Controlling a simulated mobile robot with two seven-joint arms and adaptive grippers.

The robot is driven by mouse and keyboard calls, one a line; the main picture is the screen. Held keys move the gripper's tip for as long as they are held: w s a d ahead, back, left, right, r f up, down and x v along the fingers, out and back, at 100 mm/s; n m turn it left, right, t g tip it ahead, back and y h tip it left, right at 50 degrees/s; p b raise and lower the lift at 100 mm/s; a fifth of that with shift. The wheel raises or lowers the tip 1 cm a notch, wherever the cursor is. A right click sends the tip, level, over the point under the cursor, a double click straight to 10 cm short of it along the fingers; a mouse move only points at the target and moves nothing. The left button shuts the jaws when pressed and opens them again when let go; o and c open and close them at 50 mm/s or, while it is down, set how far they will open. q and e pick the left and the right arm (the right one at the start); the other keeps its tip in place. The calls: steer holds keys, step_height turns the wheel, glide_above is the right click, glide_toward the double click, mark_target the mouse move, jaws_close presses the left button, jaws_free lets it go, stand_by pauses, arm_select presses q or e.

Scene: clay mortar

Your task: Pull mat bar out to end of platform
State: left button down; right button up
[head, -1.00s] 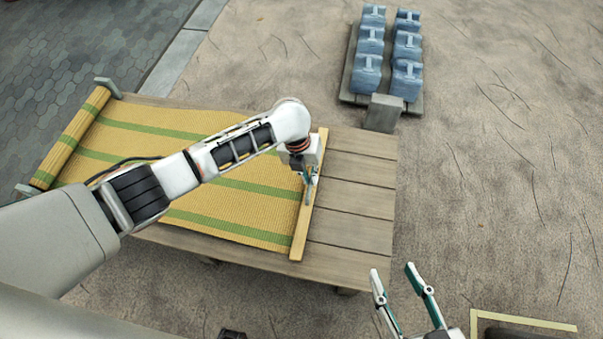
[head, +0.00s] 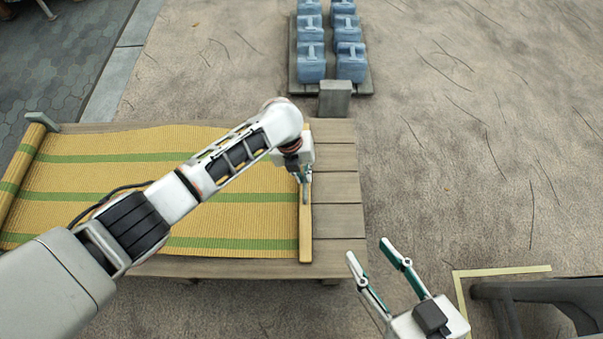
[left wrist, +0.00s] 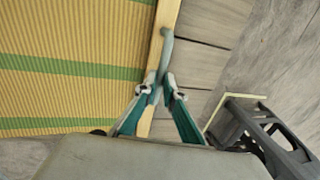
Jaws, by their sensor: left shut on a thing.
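A yellow woven mat with green stripes (head: 110,200) lies unrolled over a wooden plank platform (head: 335,187). The pale wooden mat bar (head: 305,240) runs along its right edge, and a strip of bare planks lies between bar and platform end. My left gripper (head: 305,180) is shut on the mat bar at its small grey-blue handle (left wrist: 167,48). In the left wrist view, the fingers of this gripper (left wrist: 160,88) close around the handle's lower part, and the mat (left wrist: 70,90) lies left of the bar (left wrist: 163,25). My right gripper (head: 368,248) is open and empty, right of the platform's near corner.
Blue blocks with handles (head: 330,48) stand on a dark pallet (head: 300,88) behind the platform. A grey block (head: 334,98) stands at the platform's back edge. A dark frame (head: 545,290) stands at the lower right beside a pale yellow strip (head: 505,271).

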arm_select(q)
steer(key=c, duration=2.1)
jaws_free()
steer(key=shift+s+d+f, duration=0.3)
steer(key=shift+d, duration=0.05)
steer(key=shift+c, duration=0.2)
steer(key=shift+w+r, duration=0.15)
steer(key=shift+a, duration=0.1)
step_height(320, 180, up, 12)
steer(key=a, duration=0.2)
steer(key=shift+a, duration=0.15)
